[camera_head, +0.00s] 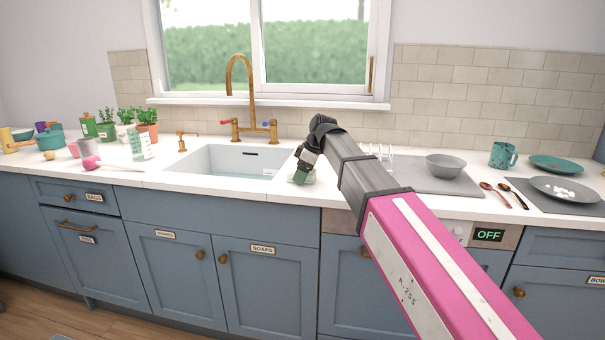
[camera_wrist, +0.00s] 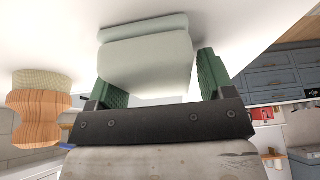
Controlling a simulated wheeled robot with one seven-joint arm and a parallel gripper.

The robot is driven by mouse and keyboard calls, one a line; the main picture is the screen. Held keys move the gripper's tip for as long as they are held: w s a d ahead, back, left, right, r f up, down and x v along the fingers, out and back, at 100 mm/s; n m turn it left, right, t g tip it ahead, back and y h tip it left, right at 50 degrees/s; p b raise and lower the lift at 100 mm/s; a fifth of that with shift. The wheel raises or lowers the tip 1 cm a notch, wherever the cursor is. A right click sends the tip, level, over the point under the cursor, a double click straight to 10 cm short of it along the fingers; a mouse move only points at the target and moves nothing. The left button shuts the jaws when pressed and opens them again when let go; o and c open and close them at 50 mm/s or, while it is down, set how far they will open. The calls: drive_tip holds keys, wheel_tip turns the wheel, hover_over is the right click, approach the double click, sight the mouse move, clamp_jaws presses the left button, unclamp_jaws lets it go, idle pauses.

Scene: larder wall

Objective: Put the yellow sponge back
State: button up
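I cannot make out a yellow sponge in either view. My gripper (camera_head: 299,176) is low over the counter just right of the sink, fingers pointing down. In the wrist view its two green fingers (camera_wrist: 162,85) are spread apart. A pale grey-green block-like thing (camera_wrist: 146,62) lies in front of and partly between them, with a gap to the right finger. I cannot tell what it is or whether the left finger touches it. My arm hides part of the counter behind it.
The sink (camera_head: 226,161) with a brass tap (camera_head: 240,95) is left of my gripper. A rack mat with a grey bowl (camera_head: 443,165) is to the right. A round wooden thing (camera_wrist: 38,110) stands near my gripper. Plants and pots crowd the left counter.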

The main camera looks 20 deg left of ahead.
drive_tip(key=shift+w+f, duration=0.15)
drive_tip(key=shift+f, duration=0.25)
drive_tip(key=shift+w+r, duration=0.15)
drive_tip(key=shift+r, duration=0.3)
drive_tip(key=v, duration=1)
drive_tip(key=shift+r, duration=0.25)
drive_tip(key=shift+v, duration=0.8)
drive_tip(key=shift+a, duration=0.1)
